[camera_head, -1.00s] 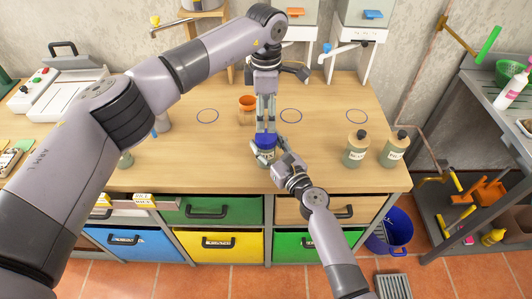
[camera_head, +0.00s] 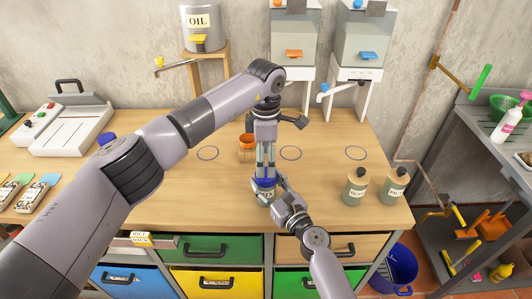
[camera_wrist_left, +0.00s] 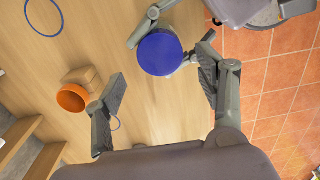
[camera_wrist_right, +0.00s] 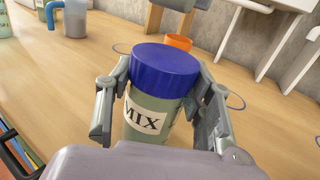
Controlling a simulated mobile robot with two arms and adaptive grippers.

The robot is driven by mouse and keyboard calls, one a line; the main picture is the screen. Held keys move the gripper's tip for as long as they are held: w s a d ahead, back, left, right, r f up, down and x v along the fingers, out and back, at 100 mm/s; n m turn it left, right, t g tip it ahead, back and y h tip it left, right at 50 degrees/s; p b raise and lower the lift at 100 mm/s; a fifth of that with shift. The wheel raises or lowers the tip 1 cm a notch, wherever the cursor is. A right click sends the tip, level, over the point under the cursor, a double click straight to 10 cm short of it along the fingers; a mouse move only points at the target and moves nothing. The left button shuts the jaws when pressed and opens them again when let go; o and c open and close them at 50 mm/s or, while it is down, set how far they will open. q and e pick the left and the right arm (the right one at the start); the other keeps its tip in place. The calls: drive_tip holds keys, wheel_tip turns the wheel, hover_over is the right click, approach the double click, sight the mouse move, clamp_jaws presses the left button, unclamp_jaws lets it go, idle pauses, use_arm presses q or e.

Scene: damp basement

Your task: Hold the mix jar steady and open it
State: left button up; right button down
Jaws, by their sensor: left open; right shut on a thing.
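The mix jar (camera_wrist_right: 148,122) stands upright on the wooden bench, with a blue lid (camera_wrist_right: 165,72) on top and a label reading MIX. My right gripper (camera_wrist_right: 165,110) is shut around the jar's body from the front, below the lid. My left gripper (camera_wrist_left: 160,105) points down from above and is open. In the left wrist view the blue lid (camera_wrist_left: 160,54) lies between and beyond its fingers, which appear apart from it. In the head view the jar (camera_head: 265,193) is partly hidden by both grippers.
An orange funnel-like cup (camera_wrist_left: 72,97) on a wooden block stands behind the jar. Two labelled bottles, one here (camera_head: 355,187) and one here (camera_head: 392,187), stand to the right. Blue rings mark the bench, and dispensers (camera_head: 363,38) stand at the back. The bench's front edge is close.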

sight(266, 174)
use_arm(q)
drive_tip(key=shift+f, duration=2.7)
drive_tip(key=shift+c, duration=0.4)
drive_tip(key=c, duration=1.1)
drive_tip(key=n, duration=0.6)
drive_tip(key=shift+r+n, duration=0.1)
drive_tip(key=shift+n, duration=0.2)
drive_tip(key=shift+c, duration=0.2)
drive_tip(key=o, duration=1.3)
